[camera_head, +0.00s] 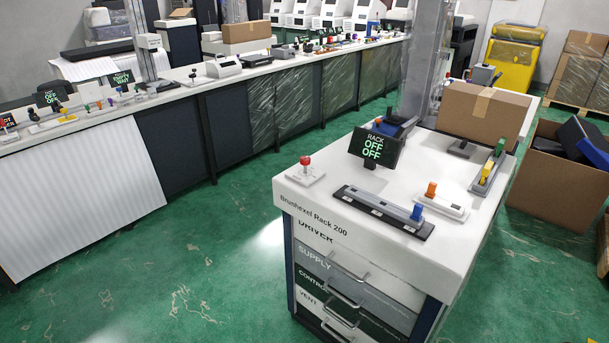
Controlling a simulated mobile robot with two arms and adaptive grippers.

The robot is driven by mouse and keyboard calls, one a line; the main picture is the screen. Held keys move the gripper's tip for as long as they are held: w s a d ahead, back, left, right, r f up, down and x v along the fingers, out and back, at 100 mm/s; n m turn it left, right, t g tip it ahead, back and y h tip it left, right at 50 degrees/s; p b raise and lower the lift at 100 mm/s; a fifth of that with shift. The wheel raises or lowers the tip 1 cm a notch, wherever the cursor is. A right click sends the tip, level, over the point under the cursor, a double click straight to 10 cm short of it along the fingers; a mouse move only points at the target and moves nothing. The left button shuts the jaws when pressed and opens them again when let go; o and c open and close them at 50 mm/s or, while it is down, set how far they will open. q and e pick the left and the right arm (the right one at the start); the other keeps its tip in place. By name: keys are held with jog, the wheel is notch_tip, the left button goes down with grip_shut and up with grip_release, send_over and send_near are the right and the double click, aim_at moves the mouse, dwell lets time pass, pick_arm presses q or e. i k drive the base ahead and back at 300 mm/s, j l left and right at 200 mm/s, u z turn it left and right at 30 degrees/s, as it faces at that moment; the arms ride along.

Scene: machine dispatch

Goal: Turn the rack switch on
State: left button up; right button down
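The rack (300,200) is a white-topped cabinet labelled "Brushexel Rack 200". A dark display (375,147) on it reads "RACK OFF OFF". A red-knobbed control (305,161) stands upright on a white plate at the top's left corner. An orange-knobbed control (431,190) sits on a white base at the right. A long dark rail (382,212) with a blue knob (417,212) at its right end lies along the front. Another rail with a yellow knob (487,170) and a green knob (500,147) is at the right edge. I cannot tell which control is the rack switch. Neither gripper is in view.
A cardboard box (483,113) stands on the rack's back. Drawers with handles (345,268) are below. A long bench (200,95) with other controls and displays runs behind. An open carton (555,185) stands at the right. The green floor (190,265) left of the rack is clear.

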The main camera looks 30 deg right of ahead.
aim_at(304, 160)
jog(key=i+l+u, duration=0.15)
jog(key=l, duration=0.25)
jog(key=i+l+u, duration=0.2)
jog(key=l, duration=0.25)
jog(key=l+u, duration=0.15)
jog(key=l, duration=0.3)
